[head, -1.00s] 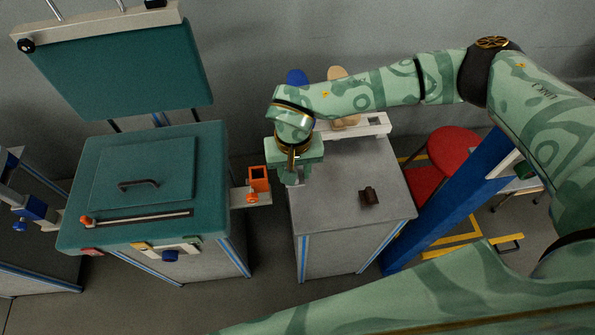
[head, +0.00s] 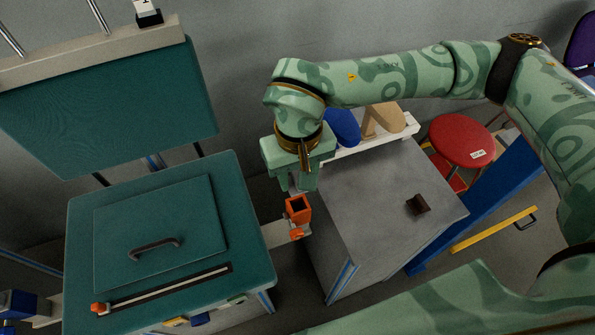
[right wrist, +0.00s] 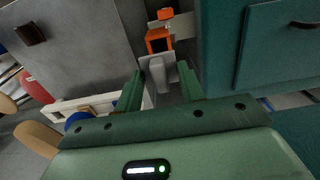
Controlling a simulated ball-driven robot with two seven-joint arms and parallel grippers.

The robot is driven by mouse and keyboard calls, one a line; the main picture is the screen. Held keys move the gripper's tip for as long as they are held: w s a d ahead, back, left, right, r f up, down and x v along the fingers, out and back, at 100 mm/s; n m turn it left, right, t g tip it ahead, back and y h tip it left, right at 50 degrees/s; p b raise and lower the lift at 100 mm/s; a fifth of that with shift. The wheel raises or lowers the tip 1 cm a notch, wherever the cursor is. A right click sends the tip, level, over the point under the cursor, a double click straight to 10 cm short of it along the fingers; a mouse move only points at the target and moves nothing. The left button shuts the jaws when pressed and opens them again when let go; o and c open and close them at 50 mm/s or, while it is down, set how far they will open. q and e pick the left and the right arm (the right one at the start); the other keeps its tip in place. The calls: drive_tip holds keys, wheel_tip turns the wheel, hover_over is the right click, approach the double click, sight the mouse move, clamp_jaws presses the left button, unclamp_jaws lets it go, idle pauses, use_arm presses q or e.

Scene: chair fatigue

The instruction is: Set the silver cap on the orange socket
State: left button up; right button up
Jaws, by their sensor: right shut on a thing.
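The orange socket (head: 298,208) is a small square, open-topped block on a light bracket between the teal machine and the grey cabinet. It also shows in the right wrist view (right wrist: 158,41), just beyond my fingertips. My right gripper (head: 298,186) points down, close behind the socket in the head view. In the right wrist view its green fingers (right wrist: 162,78) are shut on the silver cap (right wrist: 158,72), a small grey block. The cap is apart from the socket opening in that picture; its height above it is hard to tell. In the head view the fingers largely hide the cap. My left gripper is out of view.
The teal machine (head: 245,235) with a handled lid stands left of the socket. The grey cabinet (head: 370,200) is at right, with a dark brown block (head: 418,204) on its mostly clear top. A white rack (head: 375,138) with blue and tan pieces runs along its back.

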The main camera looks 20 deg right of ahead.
sight(298, 197)
drive_tip(key=shift+f+b, duration=0.5)
drive_tip(key=shift+f, duration=0.2)
wheel_tip(298, 197, down, 4)
drive_tip(key=shift+r+b, duration=0.25)
drive_tip(key=shift+b, duration=0.7)
drive_tip(key=shift+f, duration=0.5)
idle(0.3)
drive_tip(key=shift+f+b, duration=0.4)
drive_tip(key=shift+f, duration=0.7)
drive_tip(key=o, duration=1)
drive_tip(key=shift+r, duration=0.15)
